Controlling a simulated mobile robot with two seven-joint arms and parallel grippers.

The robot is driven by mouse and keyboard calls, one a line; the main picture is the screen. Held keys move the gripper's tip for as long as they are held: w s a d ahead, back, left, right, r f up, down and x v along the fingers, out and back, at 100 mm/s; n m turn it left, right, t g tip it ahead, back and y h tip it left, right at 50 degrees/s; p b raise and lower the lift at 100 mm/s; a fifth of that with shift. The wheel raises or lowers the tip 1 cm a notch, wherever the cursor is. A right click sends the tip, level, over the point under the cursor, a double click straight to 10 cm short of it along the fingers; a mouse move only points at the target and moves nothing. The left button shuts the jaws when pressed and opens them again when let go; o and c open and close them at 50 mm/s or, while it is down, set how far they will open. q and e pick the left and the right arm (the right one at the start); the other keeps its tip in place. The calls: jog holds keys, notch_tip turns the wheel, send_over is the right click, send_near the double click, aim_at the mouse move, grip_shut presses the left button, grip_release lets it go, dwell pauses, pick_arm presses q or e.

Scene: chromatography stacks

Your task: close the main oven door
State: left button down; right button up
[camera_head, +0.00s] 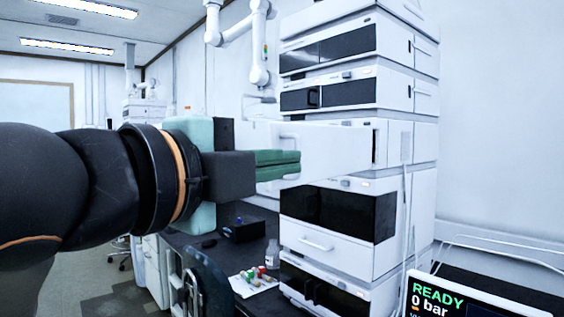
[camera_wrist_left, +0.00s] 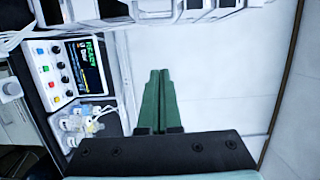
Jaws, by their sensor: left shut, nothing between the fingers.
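The main oven door (camera_head: 335,150) is a plain white panel at mid-height of the instrument stack in the head view. It appears to stand out from the stack, but its exact angle is hard to tell. A pale panel behind the fingers in the left wrist view (camera_wrist_left: 215,70) seems to be the same door. My left gripper (camera_head: 299,165) has green fingers, closed together and empty. It reaches in from the left and overlaps the door's left part; I cannot tell whether it touches. The fingers also show in the wrist view (camera_wrist_left: 159,72). My right gripper is not in view.
The stack's dark-fronted modules (camera_head: 340,92) rise above and below the door. A display reading READY, 0 bar (camera_head: 455,300) stands at the lower right. Colored caps and vials (camera_head: 262,274) and a small bottle (camera_head: 273,252) sit on the dark bench. Cables hang at the stack's right side.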

pick_arm(q)
jog(key=w+d+p, duration=0.1)
jog(key=w, duration=0.8)
jog(key=shift+w+d, duration=0.2)
jog(key=shift+a, duration=0.15)
